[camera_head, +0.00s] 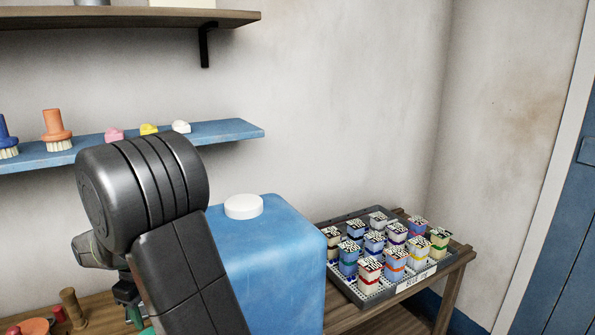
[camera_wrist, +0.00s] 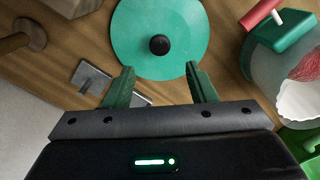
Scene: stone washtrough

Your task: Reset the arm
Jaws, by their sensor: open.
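My gripper (camera_wrist: 160,85) shows in the wrist view with its two green fingers apart and nothing between them. Beyond the fingertips is a round teal disc (camera_wrist: 135,35) with a black knob at its middle, on or above the wooden bench; I cannot tell if the fingers touch it, but they look apart from it. In the head view my dark arm fills the lower left and hides most of my gripper.
A large blue container (camera_head: 275,262) with a white cap stands beside my arm. A grey tray (camera_head: 352,286) of small labelled jars sits at the bench's right end. A blue shelf (camera_head: 225,130) holds brushes and soaps. A jar with a green lid (camera_wrist: 285,32) lies right in the wrist view.

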